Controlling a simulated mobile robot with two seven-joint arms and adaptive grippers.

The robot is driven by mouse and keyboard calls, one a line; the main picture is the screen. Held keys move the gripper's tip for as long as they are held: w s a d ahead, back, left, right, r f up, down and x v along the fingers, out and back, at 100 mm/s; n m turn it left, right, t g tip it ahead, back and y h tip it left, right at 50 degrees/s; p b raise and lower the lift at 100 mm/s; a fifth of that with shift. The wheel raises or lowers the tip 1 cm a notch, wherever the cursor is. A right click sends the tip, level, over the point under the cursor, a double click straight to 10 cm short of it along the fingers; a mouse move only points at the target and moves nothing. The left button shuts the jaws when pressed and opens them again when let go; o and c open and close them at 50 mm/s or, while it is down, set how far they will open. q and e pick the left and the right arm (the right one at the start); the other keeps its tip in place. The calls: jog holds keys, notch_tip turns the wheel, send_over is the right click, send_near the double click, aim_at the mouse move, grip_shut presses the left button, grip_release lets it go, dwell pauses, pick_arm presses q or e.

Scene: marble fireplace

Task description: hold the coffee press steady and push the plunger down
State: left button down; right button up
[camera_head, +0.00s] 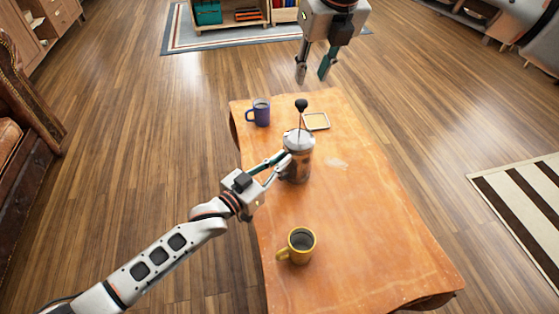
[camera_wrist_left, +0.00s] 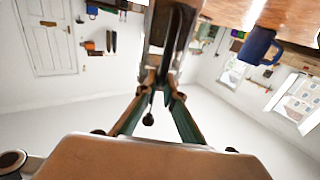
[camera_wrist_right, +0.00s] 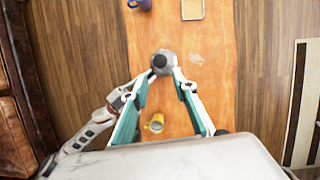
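The coffee press (camera_head: 298,166) stands upright on the wooden table, with a metal lid and dark contents. Its plunger is up: a thin rod rises from the lid to a black knob (camera_head: 301,105). My left gripper (camera_head: 287,163) has its fingers closed against the press body from the left. In the left wrist view the press (camera_wrist_left: 168,42) appears upside down between the fingertips, with the knob (camera_wrist_left: 148,119) below. My right gripper (camera_head: 314,74) is open and empty, pointing down, above and beyond the press. The right wrist view shows the knob (camera_wrist_right: 159,61) from above, ahead of the open fingers.
A blue mug (camera_head: 261,114) stands at the table's far left, and a small square tray (camera_head: 316,121) lies behind the press. A yellow mug (camera_head: 301,246) stands nearer. The table's (camera_head: 370,240) right side is clear. A low shelf stands on a rug beyond.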

jog(key=o, duration=0.3)
jog(key=shift+f, duration=0.1)
jog(key=s+a+f+n+g+y, duration=0.1)
jog(key=s+a+f+n+y, duration=0.2)
jog(key=a+f, duration=0.2)
jog(key=n+t+y, duration=0.3)
jog(key=t+y, duration=0.5)
jog(key=y, duration=0.2)
send_near(307, 104)
jog(key=x, duration=1.1)
jog(key=shift+w+a, duration=0.25)
jog(key=shift+a, duration=0.05)
